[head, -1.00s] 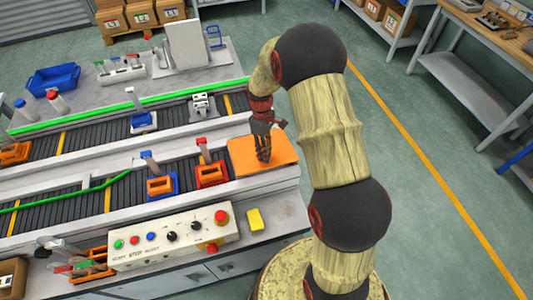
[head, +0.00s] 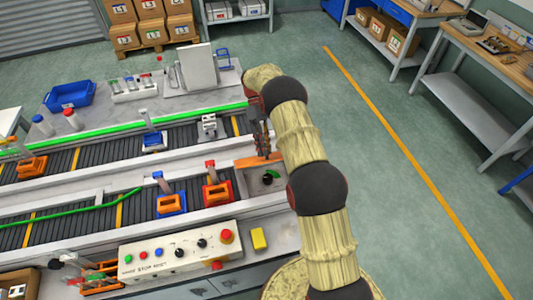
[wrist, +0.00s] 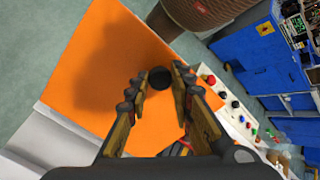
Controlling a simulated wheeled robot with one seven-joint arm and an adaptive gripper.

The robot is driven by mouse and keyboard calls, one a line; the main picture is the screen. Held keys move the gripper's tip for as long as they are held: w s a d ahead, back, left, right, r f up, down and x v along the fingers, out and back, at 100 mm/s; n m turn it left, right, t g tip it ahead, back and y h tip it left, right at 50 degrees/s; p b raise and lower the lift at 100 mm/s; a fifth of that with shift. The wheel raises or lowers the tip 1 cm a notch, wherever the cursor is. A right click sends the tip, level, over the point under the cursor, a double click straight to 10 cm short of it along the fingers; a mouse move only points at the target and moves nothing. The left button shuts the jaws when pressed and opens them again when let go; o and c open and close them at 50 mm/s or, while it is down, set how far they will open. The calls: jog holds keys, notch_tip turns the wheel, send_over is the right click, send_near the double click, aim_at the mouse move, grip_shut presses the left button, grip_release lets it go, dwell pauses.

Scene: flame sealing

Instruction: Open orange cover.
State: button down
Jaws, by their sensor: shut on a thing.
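The orange cover (head: 258,162) is tilted up at the right end of the conveyor bench and shows nearly edge-on in the head view. In the wrist view, the orange cover (wrist: 95,70) is a broad flat panel with a round black knob (wrist: 160,78). My gripper (wrist: 160,76) is shut on this knob, with a finger on each side of it. In the head view my gripper (head: 264,150) is at the upper face of the cover, partly hidden by my arm. Below the raised cover, an opening (head: 257,186) shows a small dark and green item (head: 269,177).
A red-and-orange fixture (head: 217,193) and a blue-and-orange fixture (head: 171,205) stand on the near conveyor, left of the cover. A button panel (head: 180,252) and a yellow block (head: 259,238) lie in front. Open floor (head: 400,180) is to the right.

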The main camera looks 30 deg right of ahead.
jog(key=shift+w+d+r+g, duration=0.1)
jog(key=shift+w+r+g, duration=0.15)
jog(key=shift+w, duration=0.25)
jog(key=shift+w+d+r+g, duration=0.1)
jog(key=shift+w+r+g, duration=0.15)
jog(key=shift+w, duration=0.25)
jog(key=c, duration=1.5)
grip_release()
jog(key=shift+c, duration=0.2)
